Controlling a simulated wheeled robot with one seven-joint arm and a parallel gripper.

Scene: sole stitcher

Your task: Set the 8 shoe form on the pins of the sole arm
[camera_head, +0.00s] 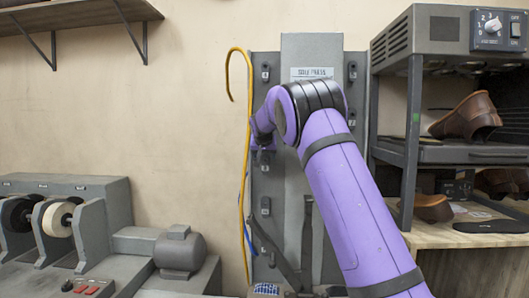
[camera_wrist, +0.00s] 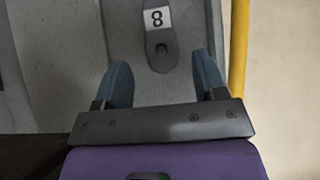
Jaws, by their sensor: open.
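My gripper (camera_wrist: 161,60) is open in the wrist view, with two blue fingers apart and nothing between them. Just beyond the fingertips is a dark rounded tab (camera_wrist: 161,58) with a round peg or hole and a white label marked 8 (camera_wrist: 157,18), fixed on a grey panel.
A yellow hose (camera_head: 240,160) runs down the press's left side, close to my gripper. A rack with a brown shoe (camera_head: 466,117) stands at the right. A grinder with wheels (camera_head: 57,218) and a motor (camera_head: 180,250) stand at the lower left. The wall between is bare.

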